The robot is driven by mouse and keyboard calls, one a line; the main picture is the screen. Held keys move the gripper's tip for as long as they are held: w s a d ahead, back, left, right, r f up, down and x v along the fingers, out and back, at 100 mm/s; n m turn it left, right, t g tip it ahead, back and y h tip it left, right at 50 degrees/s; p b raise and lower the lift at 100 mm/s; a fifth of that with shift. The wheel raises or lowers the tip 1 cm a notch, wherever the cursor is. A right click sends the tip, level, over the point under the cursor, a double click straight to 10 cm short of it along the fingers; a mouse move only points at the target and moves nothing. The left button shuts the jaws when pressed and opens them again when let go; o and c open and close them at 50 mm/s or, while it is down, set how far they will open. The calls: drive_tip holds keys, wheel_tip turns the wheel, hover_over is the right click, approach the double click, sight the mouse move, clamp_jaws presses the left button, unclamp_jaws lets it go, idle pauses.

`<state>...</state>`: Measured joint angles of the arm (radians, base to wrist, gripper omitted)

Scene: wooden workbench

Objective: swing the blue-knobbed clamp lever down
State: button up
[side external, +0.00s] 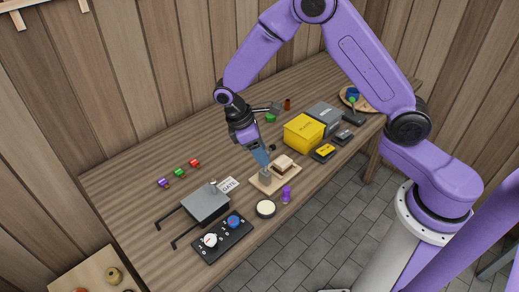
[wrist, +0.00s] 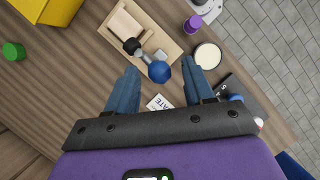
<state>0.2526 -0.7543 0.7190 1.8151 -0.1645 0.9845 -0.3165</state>
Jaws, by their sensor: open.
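The clamp sits on a light wooden board (side external: 262,184), which also shows in the wrist view (wrist: 174,50). Its blue knob (wrist: 160,71) is in the wrist view, at the end of a short grey lever (wrist: 146,58) that runs to a dark pivot (wrist: 132,46). The knob looks large and close to the camera, so the lever seems raised. My gripper (wrist: 163,64) is open, with one finger on each side of the knob and visible gaps to both. In the side view my gripper (side external: 260,158) points down over the board and hides the knob.
A wooden block (side external: 283,163) sits on the same board. A purple piece (side external: 286,194) and a round pale-topped disc (side external: 266,208) stand close in front. A yellow box (side external: 304,133) is to the right, a GATE card (side external: 228,185) and grey plate (side external: 206,203) to the left.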

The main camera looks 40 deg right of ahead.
sight(273, 145)
clamp_jaws()
drive_tip(key=shift+d+r+y, duration=0.1)
drive_tip(key=shift+d+y, duration=1.2)
drive_tip(key=shift+y, duration=0.2)
drive_tip(key=d+y, duration=0.1)
drive_tip(key=y, duration=0.1)
drive_tip(key=d+y, duration=0.1)
drive_tip(key=shift+s+d+f+n, duration=0.1)
drive_tip(key=shift+d+f+n, duration=0.2)
drive_tip(key=d+f+y, duration=0.1)
drive_tip(key=y, duration=0.1)
drive_tip(key=d+f+y, duration=0.1)
drive_tip(key=y, duration=0.1)
drive_tip(key=shift+d+n, duration=0.3)
drive_tip(key=shift+d, duration=0.1)
drive_tip(key=shift+d+f+n+y, duration=0.15)
drive_tip(key=shift+d+f+y, duration=0.35)
drive_tip(key=shift+y, duration=0.45)
drive_tip(key=shift+d+f+n+y, duration=0.15)
drive_tip(key=shift+d+f+y, duration=0.3)
drive_tip(key=shift+y, duration=0.5)
drive_tip(key=shift+s+a, duration=0.1)
